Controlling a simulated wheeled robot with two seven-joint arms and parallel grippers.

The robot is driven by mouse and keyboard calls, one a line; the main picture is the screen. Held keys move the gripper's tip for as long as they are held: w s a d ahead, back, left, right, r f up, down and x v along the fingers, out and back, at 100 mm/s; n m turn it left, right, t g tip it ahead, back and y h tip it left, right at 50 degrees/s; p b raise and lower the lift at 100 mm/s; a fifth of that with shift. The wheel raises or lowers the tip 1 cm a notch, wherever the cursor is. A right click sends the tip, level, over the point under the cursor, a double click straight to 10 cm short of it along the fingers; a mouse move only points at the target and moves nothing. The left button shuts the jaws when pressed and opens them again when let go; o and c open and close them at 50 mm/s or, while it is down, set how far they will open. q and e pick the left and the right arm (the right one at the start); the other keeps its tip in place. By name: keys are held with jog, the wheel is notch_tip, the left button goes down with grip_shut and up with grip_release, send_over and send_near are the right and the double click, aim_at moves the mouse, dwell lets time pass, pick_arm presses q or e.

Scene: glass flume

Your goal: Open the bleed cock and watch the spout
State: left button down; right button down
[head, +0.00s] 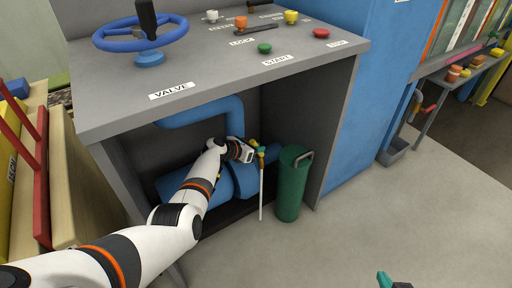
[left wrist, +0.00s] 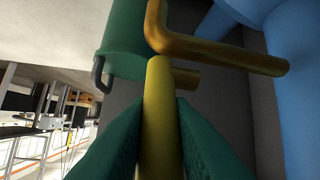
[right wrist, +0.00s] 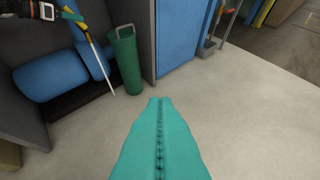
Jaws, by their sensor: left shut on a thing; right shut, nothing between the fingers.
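My left gripper (head: 257,149) reaches under the console beside the blue pump body (head: 235,182). In the left wrist view its green fingers (left wrist: 160,145) are shut on a yellow lever (left wrist: 160,95), which I take for the bleed cock's handle. A bent brass pipe (left wrist: 215,50), likely the spout, passes just beyond the lever. In the head view a thin white line (head: 261,195) runs straight down from the yellow fitting to near the floor; I cannot tell if it is water or a rod. My right gripper (right wrist: 158,105) is shut and empty over the floor.
A green cylinder with a handle (head: 291,185) stands just right of the fitting. The console (head: 200,80) overhangs the arm, with a blue handwheel (head: 140,35) and coloured buttons on top. A blue cabinet (head: 355,110) stands to the right. The floor in front is clear.

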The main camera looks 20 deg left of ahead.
pick_arm(q)
jog(key=c, duration=1.6)
grip_release()
